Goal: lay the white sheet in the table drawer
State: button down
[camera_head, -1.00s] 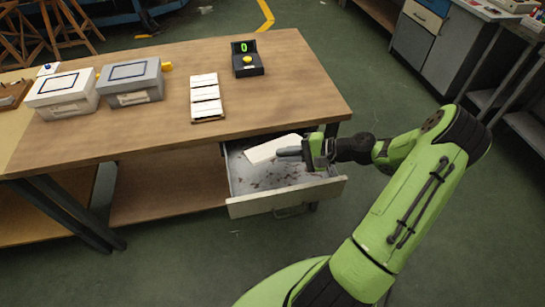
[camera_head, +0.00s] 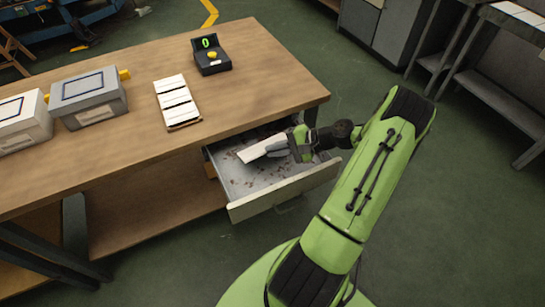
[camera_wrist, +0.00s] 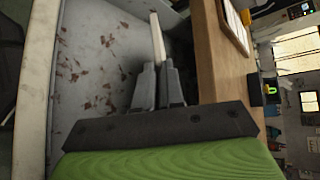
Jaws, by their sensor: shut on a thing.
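The white sheet (camera_head: 264,147) is in my gripper (camera_head: 289,148), which is shut on its near end. In the wrist view the sheet (camera_wrist: 158,40) stands edge-on, a thin pale strip rising from between the fingertips of my gripper (camera_wrist: 158,68). The table drawer (camera_head: 282,189) is pulled open under the table's right part. The sheet is over the drawer's inside, near its back by the tabletop edge. I cannot tell whether it touches the drawer floor. In the wrist view the drawer floor (camera_wrist: 95,60) is grey with reddish-brown specks.
The wooden table (camera_head: 130,155) overhangs the drawer's back. On it are a board with white cards (camera_head: 176,101), a black device with a green zero (camera_head: 211,55), a grey box (camera_head: 90,97) and a white box (camera_head: 22,122).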

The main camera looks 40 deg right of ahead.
notch_tip(320, 180, down, 3)
jog(key=shift+r+b, duration=0.1)
jog(key=shift+b, duration=0.25)
jog(key=shift+r, duration=0.1)
jog(key=c, duration=1.6)
grip_release()
jog(key=shift+c, duration=0.2)
jog(key=o, duration=0.4)
